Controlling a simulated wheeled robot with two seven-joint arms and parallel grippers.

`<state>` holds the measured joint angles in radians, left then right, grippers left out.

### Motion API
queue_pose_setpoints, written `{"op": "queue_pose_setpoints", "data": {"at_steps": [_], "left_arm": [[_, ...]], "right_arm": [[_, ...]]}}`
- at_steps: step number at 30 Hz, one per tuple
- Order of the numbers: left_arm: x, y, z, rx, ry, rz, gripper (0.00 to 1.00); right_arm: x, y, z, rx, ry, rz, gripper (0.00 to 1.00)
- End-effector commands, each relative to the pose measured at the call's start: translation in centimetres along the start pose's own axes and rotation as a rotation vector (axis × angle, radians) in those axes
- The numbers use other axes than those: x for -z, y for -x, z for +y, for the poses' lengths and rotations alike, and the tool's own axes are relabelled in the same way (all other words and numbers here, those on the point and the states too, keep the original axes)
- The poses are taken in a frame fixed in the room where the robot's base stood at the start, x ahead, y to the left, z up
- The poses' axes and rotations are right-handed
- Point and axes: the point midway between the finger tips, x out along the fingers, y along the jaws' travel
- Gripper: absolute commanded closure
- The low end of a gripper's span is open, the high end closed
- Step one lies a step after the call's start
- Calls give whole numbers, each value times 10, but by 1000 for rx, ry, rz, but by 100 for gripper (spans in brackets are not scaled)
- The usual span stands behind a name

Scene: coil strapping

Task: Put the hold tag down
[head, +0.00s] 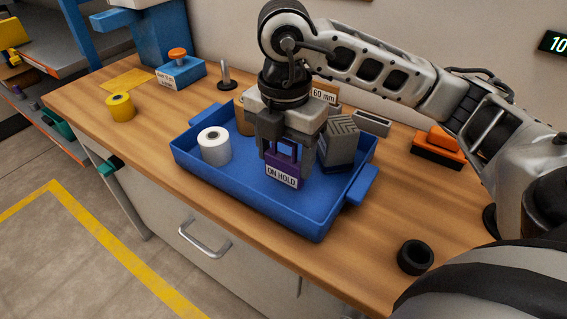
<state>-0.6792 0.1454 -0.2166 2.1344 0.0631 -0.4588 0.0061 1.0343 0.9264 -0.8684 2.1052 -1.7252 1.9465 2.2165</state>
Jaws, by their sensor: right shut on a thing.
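The hold tag (282,174) is purple with a white label reading "ON HOLD" and a handle-like top. My right gripper (284,150) is shut on the tag's top, pointing down over the blue tray (265,206). The tag hangs upright in front of the tray's middle; I cannot tell whether its lower edge touches the tray floor. My left gripper is not in view.
In the tray stand a white roll (214,146) at left and a grey striped block (339,144) at right. A yellow roll (121,107), a blue box with an orange knob (180,73), an orange-black block (437,148) and a black ring (415,257) sit on the wooden bench (150,142).

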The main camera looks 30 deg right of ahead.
Motion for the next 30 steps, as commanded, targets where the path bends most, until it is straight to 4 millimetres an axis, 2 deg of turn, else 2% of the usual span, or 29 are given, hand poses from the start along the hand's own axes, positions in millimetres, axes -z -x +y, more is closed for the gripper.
{"op": "queue_pose_setpoints", "data": {"at_steps": [1, 5, 17, 18, 20, 30], "left_arm": [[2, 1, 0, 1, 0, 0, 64], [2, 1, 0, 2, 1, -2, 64], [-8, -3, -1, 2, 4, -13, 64], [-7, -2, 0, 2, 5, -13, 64], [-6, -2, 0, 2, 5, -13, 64], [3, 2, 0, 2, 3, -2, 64]], "right_arm": [[1, -9, -1, 6, 1, 3, 60], [1, -22, 0, 3, 1, 2, 60], [2, -29, 1, 0, 1, 2, 60], [2, -27, 1, 0, 1, 2, 29], [2, -27, 1, 0, 1, 2, 15], [2, -22, 1, 0, 1, 2, 15]]}}
